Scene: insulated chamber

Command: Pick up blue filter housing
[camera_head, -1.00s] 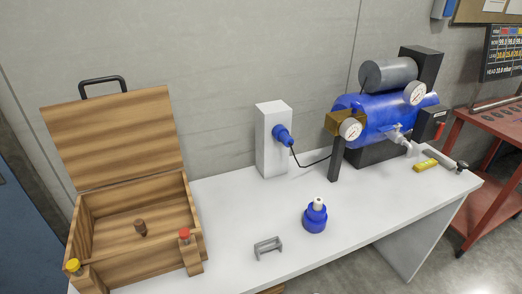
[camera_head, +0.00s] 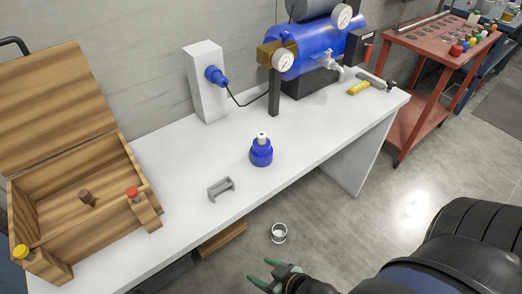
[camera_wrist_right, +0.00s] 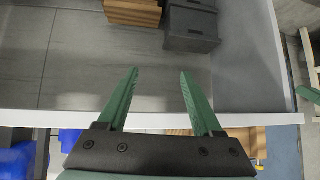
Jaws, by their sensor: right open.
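The blue filter housing (camera_head: 261,153), a round blue body with a white top, stands upright on the white table in the head view. My right gripper (camera_head: 261,272) is low in the head view, in front of the table's front edge, below and apart from the housing. In the right wrist view its two green fingers (camera_wrist_right: 158,75) are spread with nothing between them. Blue shapes at the lower left of that view are cut off, and I cannot tell what they are. My left gripper is not in view.
A grey bracket (camera_head: 221,189) lies left of the housing, and an open wooden box (camera_head: 90,170) stands farther left. A blue compressor (camera_head: 325,45) and a white post (camera_head: 205,85) stand behind. A small cylindrical container (camera_head: 279,233) is on the floor.

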